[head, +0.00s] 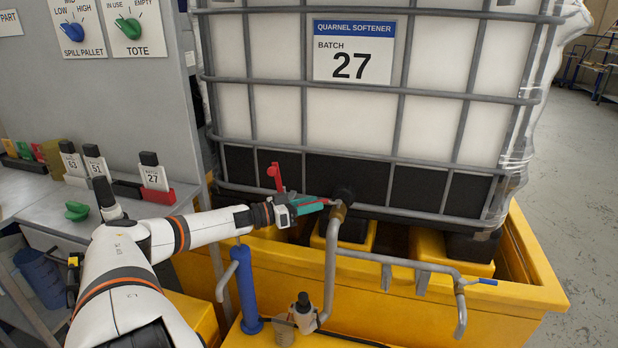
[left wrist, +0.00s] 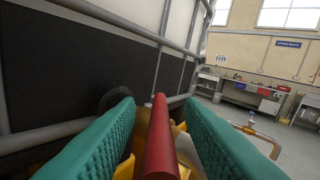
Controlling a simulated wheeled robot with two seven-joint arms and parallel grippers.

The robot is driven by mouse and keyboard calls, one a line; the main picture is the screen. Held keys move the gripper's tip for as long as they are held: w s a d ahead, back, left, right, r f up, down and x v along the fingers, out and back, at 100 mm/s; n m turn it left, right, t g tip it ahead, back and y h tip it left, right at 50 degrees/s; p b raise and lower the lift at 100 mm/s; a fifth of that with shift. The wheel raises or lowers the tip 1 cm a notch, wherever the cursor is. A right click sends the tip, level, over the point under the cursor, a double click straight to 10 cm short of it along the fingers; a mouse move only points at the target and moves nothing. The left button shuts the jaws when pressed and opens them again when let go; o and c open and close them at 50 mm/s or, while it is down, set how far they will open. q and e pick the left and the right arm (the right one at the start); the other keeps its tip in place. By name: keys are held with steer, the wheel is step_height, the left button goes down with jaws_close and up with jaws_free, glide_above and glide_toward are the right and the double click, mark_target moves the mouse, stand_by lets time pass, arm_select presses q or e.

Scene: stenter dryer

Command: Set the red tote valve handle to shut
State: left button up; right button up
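The red tote valve handle (head: 325,201) shows at the tote's outlet, just past my left gripper's fingertips. It points left from the dark valve (head: 345,192) in the head view, and the fingers partly hide it. My left gripper (head: 308,208) has teal fingers and reaches it from the left. In the left wrist view the red handle (left wrist: 161,140) runs between the two fingers (left wrist: 160,130), with a gap visible on each side. The fingers are open around it. My right gripper is not in view.
A brass coupling (head: 338,211) and grey pipe (head: 330,265) drop from the outlet. A blue upright cylinder (head: 246,290) stands below my left arm. The caged white tote (head: 350,118) is on a yellow spill pallet (head: 530,265). An upright red part (head: 275,177) shows above the gripper.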

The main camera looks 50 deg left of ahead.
arm_select(q)
steer(key=p+v, duration=0.5)
steer(key=v, duration=0.7)
steer(key=shift+a, duration=0.1)
